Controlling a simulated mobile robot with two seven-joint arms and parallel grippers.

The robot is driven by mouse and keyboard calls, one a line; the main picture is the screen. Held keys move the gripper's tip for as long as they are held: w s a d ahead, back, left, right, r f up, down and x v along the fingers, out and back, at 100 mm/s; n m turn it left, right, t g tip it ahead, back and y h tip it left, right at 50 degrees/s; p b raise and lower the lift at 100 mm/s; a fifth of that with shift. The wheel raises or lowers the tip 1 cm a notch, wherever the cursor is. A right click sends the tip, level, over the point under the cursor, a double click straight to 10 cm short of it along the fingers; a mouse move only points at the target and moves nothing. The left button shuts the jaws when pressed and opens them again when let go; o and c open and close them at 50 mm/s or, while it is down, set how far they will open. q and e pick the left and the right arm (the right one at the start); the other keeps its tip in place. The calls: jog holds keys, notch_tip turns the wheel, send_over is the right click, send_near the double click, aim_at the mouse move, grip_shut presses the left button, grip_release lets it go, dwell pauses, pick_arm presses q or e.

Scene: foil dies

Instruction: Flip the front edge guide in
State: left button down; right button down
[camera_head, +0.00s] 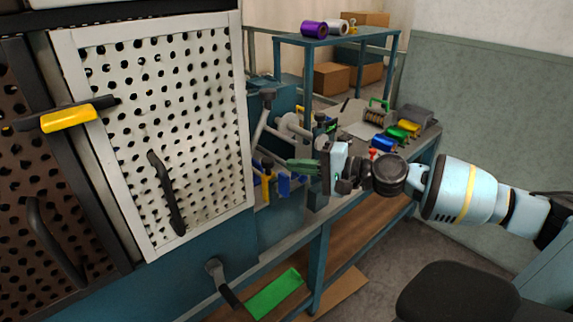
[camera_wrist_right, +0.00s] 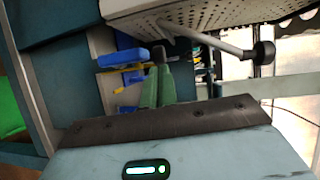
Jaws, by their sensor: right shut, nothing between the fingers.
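My right gripper (camera_head: 291,163) reaches in from the right at the foil machine, beside the perforated guard. Its green fingers are shut and empty, pointing left into the machine. They also show in the right wrist view (camera_wrist_right: 159,68). A blue part (camera_head: 284,184) and a yellow part (camera_head: 267,186) hang just below and left of the fingertips. In the wrist view the blue part (camera_wrist_right: 121,58) and yellow strips (camera_wrist_right: 134,77) lie left of the fingers. I cannot tell which of these is the front edge guide, or whether the fingers touch it. My left gripper is not in view.
A perforated guard (camera_head: 207,65) with black handles stands at the left. A grey rod with a black knob (camera_wrist_right: 264,52) is close to the fingers on the right. The bench (camera_head: 350,207) holds coloured tools and a shelf of rolls (camera_head: 314,29). A stool (camera_head: 458,292) stands at front right.

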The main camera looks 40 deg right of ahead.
aim_at(269, 180)
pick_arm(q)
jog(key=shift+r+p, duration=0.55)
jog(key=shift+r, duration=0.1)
pick_arm(e)
jog(key=x, duration=0.3)
jog(key=shift+r, duration=0.1)
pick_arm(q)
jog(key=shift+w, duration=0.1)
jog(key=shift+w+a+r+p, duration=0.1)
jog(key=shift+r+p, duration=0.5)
pick_arm(e)
jog(key=shift+w+a, duration=0.1)
jog(key=shift+w, duration=1.3)
jog(key=shift+w+a, duration=0.15)
jog(key=shift+w, duration=1.3)
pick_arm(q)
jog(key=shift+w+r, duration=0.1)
